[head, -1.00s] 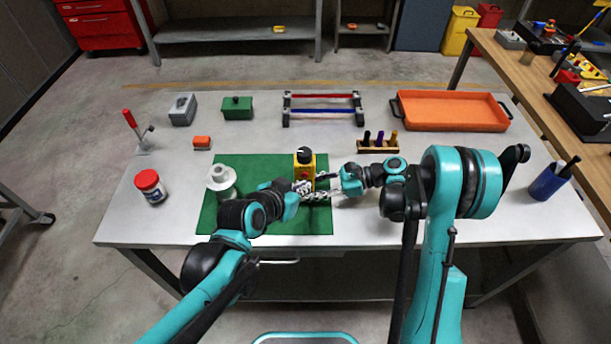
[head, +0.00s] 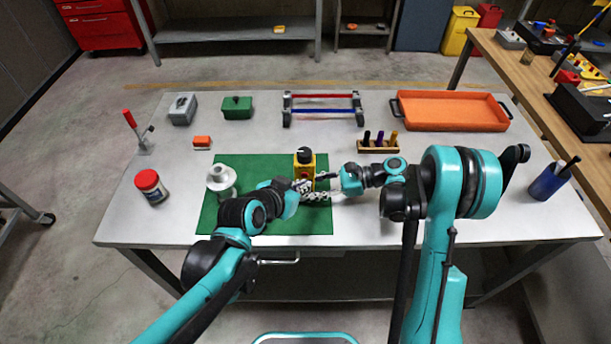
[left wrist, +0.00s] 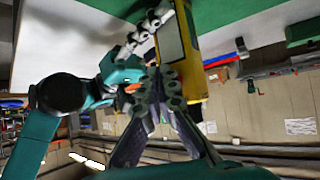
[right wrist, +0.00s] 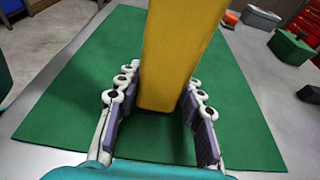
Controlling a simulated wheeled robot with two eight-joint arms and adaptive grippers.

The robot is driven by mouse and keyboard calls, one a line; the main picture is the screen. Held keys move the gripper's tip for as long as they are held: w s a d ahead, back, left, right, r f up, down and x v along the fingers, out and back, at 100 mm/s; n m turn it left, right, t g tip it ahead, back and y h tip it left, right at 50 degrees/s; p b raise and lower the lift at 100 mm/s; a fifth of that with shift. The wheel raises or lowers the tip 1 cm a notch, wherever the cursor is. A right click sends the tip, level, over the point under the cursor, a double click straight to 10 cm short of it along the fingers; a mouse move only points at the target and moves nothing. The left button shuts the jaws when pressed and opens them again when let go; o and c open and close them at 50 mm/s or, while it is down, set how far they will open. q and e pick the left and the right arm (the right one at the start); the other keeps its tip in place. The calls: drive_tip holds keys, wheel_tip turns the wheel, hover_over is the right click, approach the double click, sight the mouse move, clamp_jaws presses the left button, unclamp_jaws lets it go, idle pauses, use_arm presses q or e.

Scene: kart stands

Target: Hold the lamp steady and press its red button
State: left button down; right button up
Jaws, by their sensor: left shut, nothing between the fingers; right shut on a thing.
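The yellow lamp (head: 306,167) with a black top stands upright on the green mat (head: 262,222) in the head view. My right gripper (head: 325,184) reaches it from the right. In the right wrist view its fingers (right wrist: 155,100) are shut on the lamp's yellow body (right wrist: 180,50), one on each side. My left gripper (head: 304,186) is shut and empty, close in front of the lamp. The left wrist view shows its fingertips (left wrist: 165,77) together beside the yellow body (left wrist: 193,85). The red button is largely hidden; I cannot tell whether the fingertips touch it.
A white flanged part (head: 221,178) stands at the mat's left, near my left arm. A red-lidded jar (head: 149,184) is farther left. A block with dark pegs (head: 377,146) is behind my right gripper. An orange tray (head: 452,110) lies back right.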

use_arm(q)
drive_tip(key=shift+w, duration=0.2)
idle(0.4)
drive_tip(key=shift+w, duration=0.25)
drive_tip(key=shift+w, duration=0.15)
idle(0.4)
drive_tip(key=shift+s, duration=0.6)
drive_tip(key=shift+s, duration=0.1)
drive_tip(key=shift+s, duration=2.95)
use_arm(e)
drive_tip(key=o, duration=1.2)
drive_tip(key=shift+c, duration=0.2)
